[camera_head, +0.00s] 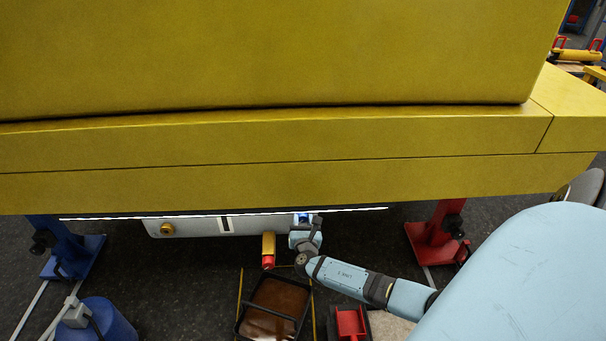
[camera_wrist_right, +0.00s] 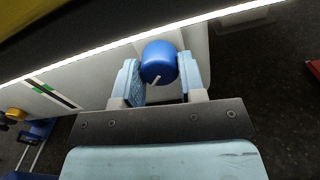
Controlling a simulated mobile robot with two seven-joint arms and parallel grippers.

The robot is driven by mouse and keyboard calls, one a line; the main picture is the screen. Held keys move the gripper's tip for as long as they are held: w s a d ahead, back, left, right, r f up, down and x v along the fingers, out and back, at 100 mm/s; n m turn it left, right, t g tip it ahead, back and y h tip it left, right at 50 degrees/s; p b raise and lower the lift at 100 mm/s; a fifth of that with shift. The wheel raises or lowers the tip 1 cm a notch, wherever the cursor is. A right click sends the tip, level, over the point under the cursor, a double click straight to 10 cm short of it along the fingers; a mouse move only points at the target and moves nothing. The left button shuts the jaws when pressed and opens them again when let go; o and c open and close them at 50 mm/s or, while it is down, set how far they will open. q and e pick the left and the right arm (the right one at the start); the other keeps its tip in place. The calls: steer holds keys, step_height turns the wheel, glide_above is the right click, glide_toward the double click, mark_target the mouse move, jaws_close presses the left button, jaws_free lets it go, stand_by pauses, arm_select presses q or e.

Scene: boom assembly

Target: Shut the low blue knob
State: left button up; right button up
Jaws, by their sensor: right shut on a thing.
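The low blue knob (camera_wrist_right: 159,62) sits on the white panel under the yellow boom. In the right wrist view it is between the two light-blue fingers of my right gripper (camera_wrist_right: 160,80), which is shut on it. A short white mark shows on the knob's lower face. In the head view my right gripper (camera_head: 304,226) reaches up to the right end of the white panel (camera_head: 190,227), and only a little of the knob shows there. My left gripper is not in view.
The yellow boom (camera_head: 280,185) hangs low above the panel. A blue stand (camera_head: 70,250) is at left and a red stand (camera_head: 435,240) at right. A yellow knob (camera_head: 167,230) is on the panel's left.

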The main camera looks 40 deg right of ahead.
steer(key=o, duration=0.9)
steer(key=shift+s+a, duration=0.3)
steer(key=shift+s, duration=0.15)
arm_select(q)
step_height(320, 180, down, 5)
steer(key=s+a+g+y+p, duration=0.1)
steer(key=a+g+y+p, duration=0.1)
steer(key=p, duration=0.1)
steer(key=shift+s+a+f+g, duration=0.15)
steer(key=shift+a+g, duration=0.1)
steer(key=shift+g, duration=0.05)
arm_select(e)
steer(key=v, duration=1.2)
steer(key=shift+s+a, duration=0.2)
steer(key=shift+s, duration=0.15)
